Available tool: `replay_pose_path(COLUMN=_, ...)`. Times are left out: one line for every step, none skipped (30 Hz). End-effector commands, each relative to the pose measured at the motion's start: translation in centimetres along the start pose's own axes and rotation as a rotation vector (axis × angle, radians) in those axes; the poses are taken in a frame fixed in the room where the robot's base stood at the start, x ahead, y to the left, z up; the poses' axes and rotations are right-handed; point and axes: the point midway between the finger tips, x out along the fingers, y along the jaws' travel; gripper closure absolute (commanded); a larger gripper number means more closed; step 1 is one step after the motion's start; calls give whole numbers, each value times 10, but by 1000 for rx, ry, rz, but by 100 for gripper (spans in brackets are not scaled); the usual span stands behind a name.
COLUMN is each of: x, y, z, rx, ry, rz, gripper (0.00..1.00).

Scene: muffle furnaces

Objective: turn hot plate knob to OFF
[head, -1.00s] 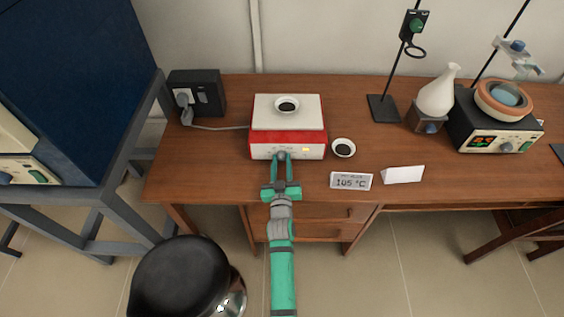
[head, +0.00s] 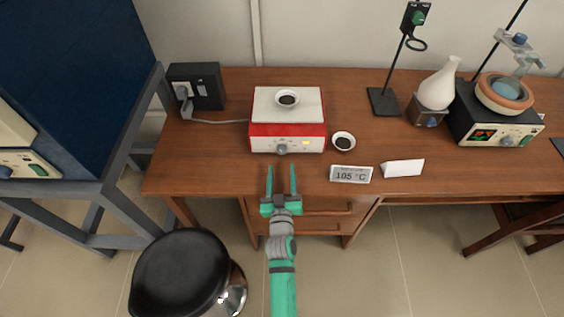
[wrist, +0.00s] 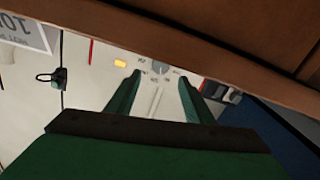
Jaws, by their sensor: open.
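The hot plate (head: 262,137) is a red and white box on the wooden desk, with a small dish on its pale top. Its grey knob (head: 282,149) is on the front panel, and the knob also shows in the wrist view (wrist: 159,68) beyond my fingers. A small amber light (wrist: 120,63) glows beside it in the wrist view. My gripper (head: 281,168) is open and empty, in front of the desk's edge. Its fingers point toward the knob and are apart from it. The knob's exact setting is too small to read.
A dish of dark material (head: 344,141) and a 105 °C display (head: 350,174) stand right of the hot plate. A folded white card (head: 403,168) is nearby. A black socket box (head: 196,87) is at the left. A black stool (head: 180,274) stands on the floor.

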Motion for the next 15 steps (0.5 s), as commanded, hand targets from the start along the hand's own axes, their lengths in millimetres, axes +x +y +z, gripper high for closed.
replay_pose_path(x=-9, y=0, z=1, rx=0, ry=-2, rz=1, gripper=52)
replay_pose_path(x=-13, y=1, z=1, rx=0, ry=-2, rz=1, gripper=52)
replay_pose_path(x=-18, y=1, z=1, rx=-1, ry=-2, rz=1, gripper=52)
replay_pose_path(x=-21, y=0, z=0, rx=-1, ry=-1, rz=1, gripper=52)
replay_pose_path(x=-24, y=0, z=1, rx=-1, ry=-1, rz=0, gripper=52)
replay_pose_path(x=-27, y=0, z=1, rx=-1, ry=-2, rz=0, gripper=52)
replay_pose_path(x=-29, y=0, z=1, rx=-1, ry=-1, rz=0, gripper=52)
replay_pose_path(x=-30, y=0, z=0, rx=-1, ry=-1, rz=1, gripper=52)
replay_pose_path(x=-32, y=0, z=0, rx=-1, ry=0, rz=1, gripper=52)
replay_pose_path(x=-33, y=0, z=0, rx=-1, ry=0, rz=1, gripper=52)
replay_pose_path(x=-33, y=0, z=0, rx=-1, ry=1, rz=1, gripper=52)
replay_pose_path(x=-34, y=0, z=-1, rx=0, ry=1, rz=0, gripper=52)
replay_pose_path(x=-34, y=0, z=-1, rx=0, ry=1, rz=0, gripper=52)
replay_pose_path(x=-34, y=0, z=-1, rx=0, ry=1, rz=0, gripper=52)
replay_pose_path(x=-34, y=0, z=-1, rx=0, ry=1, rz=0, gripper=52)
